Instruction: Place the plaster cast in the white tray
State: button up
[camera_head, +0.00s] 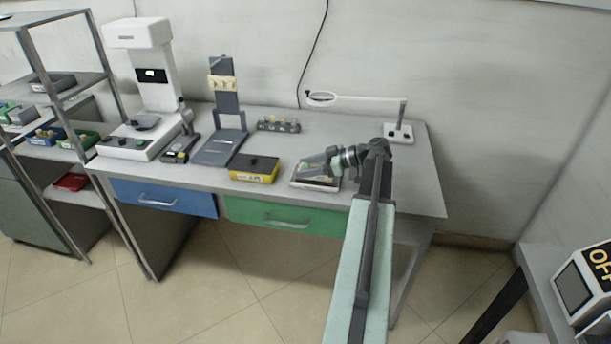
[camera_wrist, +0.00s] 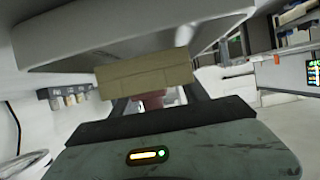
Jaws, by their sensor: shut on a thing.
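My gripper (camera_head: 318,165) is low over the right part of the workbench, pointing left and down. In the wrist view, a beige block, the plaster cast (camera_wrist: 148,74), sits at the fingertips of my gripper (camera_wrist: 155,98). A small reddish piece shows between the fingers. In the head view my gripper hides the cast. The white tray (camera_head: 317,186) is directly below my gripper, near the bench's front edge. A broad pale panel, apparently this tray (camera_wrist: 100,45), fills the top of the wrist view, close to the cast. I cannot tell whether they touch.
A yellow box (camera_head: 254,169) stands left of the tray. A dark stand (camera_head: 226,100) and a tall white instrument (camera_head: 148,75) are farther left. A vial rack (camera_head: 278,124) and a magnifier lamp (camera_head: 352,101) are behind. The bench (camera_head: 423,185) is clear at right.

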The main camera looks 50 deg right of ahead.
jog(key=shift+f+b, duration=0.55)
jog(key=shift+f, duration=0.6)
jog(key=o, duration=1.3)
jog(key=shift+r, duration=0.1)
jog(key=shift+r+p, duration=0.3)
jog(key=shift+p, duration=0.1)
jog(key=p+v, duration=0.4)
jog(key=v, duration=0.8)
jog(key=shift+f, duration=0.1)
